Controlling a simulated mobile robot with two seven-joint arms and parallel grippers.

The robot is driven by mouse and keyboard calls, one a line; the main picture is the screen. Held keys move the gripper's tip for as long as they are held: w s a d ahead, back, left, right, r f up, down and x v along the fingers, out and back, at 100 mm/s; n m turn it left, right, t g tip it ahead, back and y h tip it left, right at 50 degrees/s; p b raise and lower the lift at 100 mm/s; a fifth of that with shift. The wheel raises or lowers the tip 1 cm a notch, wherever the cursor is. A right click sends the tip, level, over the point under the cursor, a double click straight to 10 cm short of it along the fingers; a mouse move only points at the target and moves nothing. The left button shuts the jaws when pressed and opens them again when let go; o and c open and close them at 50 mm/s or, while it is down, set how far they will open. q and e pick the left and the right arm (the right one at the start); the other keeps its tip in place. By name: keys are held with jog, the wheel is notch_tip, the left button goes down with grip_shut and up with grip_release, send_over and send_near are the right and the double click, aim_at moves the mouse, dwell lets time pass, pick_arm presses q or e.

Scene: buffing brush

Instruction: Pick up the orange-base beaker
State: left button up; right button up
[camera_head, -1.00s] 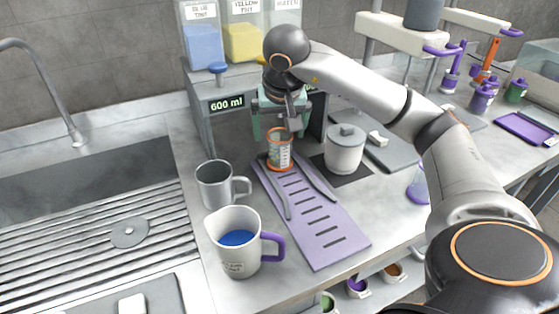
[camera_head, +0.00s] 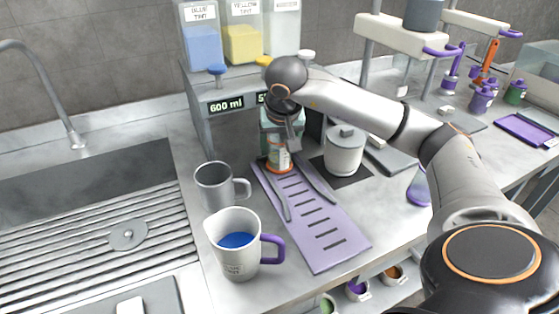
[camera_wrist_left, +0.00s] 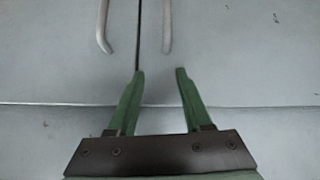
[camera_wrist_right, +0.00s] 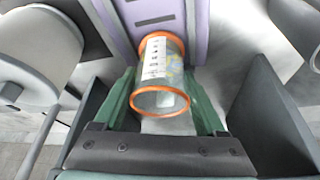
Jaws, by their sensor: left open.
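The orange-base beaker (camera_head: 279,157) is clear with an orange rim and base and a white scale label. It stands at the far end of the purple slotted mat (camera_head: 312,221). My right gripper (camera_head: 281,148) is lowered around it from above. In the right wrist view the beaker (camera_wrist_right: 162,72) sits between the two green fingers (camera_wrist_right: 162,92), very close to both. I cannot tell whether they press on it. My left gripper (camera_wrist_left: 159,72) is open and empty, facing grey panels with two bar handles. It is outside the head view.
A grey mug (camera_head: 214,187) and a purple-handled jug of blue liquid (camera_head: 236,259) stand left of the mat. A white lidded pot (camera_head: 343,150) stands close right of the beaker. The tint dispenser (camera_head: 222,127) is behind; the sink (camera_head: 95,190) is at left.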

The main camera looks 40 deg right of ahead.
jog(key=shift+r, duration=0.1)
grip_shut()
dwell(0.3)
